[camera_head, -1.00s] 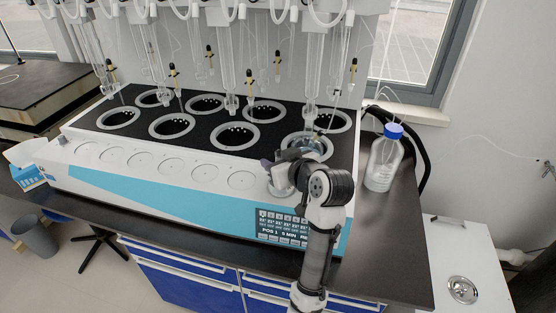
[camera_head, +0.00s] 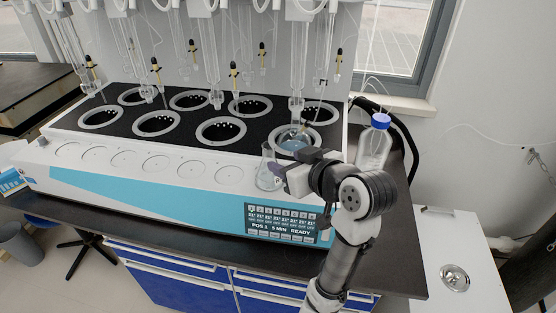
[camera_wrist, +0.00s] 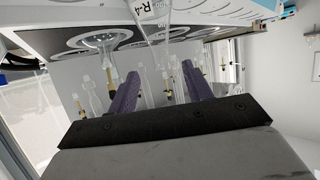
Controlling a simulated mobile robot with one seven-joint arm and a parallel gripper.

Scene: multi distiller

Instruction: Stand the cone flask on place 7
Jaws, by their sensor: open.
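The clear cone flask (camera_head: 267,174) stands upright on the white front ledge of the distiller, over the rightmost round place, counted seventh from the left. Its clear body with an "R-4" label (camera_wrist: 152,14) appears at the top of the wrist view. My gripper (camera_head: 281,179) is just right of the flask in the head view. The flask's base is partly hard to see through the glass.
Several empty round places (camera_head: 155,165) lie along the ledge to the left. A round flask (camera_head: 294,141) sits in the front right heating well, close behind my gripper. Glass tubes hang above the wells. A blue-capped bottle (camera_head: 374,148) stands on the bench at the right.

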